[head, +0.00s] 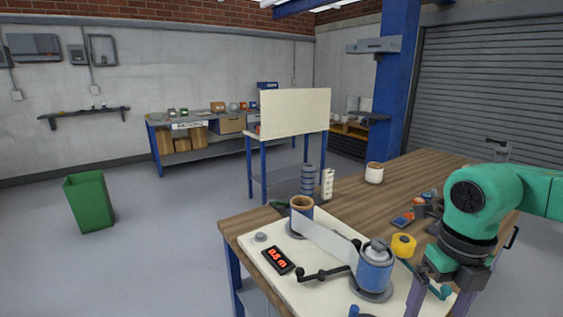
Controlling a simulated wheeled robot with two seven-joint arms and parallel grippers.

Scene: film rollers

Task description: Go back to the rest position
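My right arm comes in from the right, green with a dark wrist. Its gripper (442,297) points down over the front right of the white board (318,290); its two purplish fingers stand apart, with their tips at or beyond the bottom edge. A teal bar shows between and behind them. On the board, a pale film strip (325,241) runs from a brown-cored roller (301,213) to a blue roller (375,268). A black crank (325,273) lies beside the blue roller. A black display (278,260) shows red digits. My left gripper is not in view.
A cream panel (294,112) stands behind. A green bin (89,200) is at left; the floor between is clear.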

